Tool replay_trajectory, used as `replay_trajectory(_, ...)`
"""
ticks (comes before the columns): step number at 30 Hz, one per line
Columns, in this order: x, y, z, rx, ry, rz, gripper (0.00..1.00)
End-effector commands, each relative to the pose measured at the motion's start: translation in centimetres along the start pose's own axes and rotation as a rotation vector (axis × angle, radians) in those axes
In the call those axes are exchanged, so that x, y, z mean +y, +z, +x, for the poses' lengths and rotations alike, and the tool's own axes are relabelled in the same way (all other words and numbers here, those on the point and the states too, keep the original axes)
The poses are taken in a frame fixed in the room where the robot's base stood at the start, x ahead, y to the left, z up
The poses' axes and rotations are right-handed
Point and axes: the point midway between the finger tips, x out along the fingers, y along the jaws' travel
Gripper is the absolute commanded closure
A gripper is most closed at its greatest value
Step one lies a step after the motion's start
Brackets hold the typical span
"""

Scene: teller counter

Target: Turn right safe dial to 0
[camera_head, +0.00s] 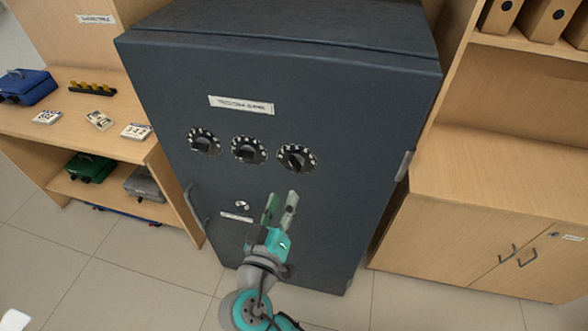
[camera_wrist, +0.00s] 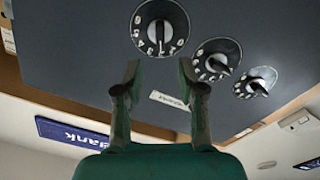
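The dark grey safe (camera_head: 345,115) has a row of three black dials with white digits on its front. The right dial (camera_head: 297,157) is also at the top of the wrist view (camera_wrist: 160,27), which is upside down. Its knob stands near vertical there, but I cannot read the set digit for sure. The middle dial (camera_head: 248,149) and the left dial (camera_head: 203,141) are beside it. My gripper (camera_head: 280,203) is in front of the safe, below the right dial in the head view. Its fingers are apart and empty in the wrist view (camera_wrist: 160,78), seemingly clear of the dial.
A label (camera_head: 241,105) is above the dials. A keyhole (camera_head: 242,205) and handle (camera_head: 196,207) are lower on the safe. A shelf (camera_head: 125,154) with number cards and boxes stands at left, a wooden cabinet (camera_head: 490,190) at right.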

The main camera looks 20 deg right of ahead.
Motion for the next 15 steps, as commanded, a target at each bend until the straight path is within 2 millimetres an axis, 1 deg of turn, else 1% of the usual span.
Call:
replay_trajectory(5, 0.1, 0.1, 2.3, -0.002, 0.003, -0.001, 0.6)
replay_trajectory(15, 0.1, 0.1, 8.0, -0.002, 0.001, -0.001, 0.6)
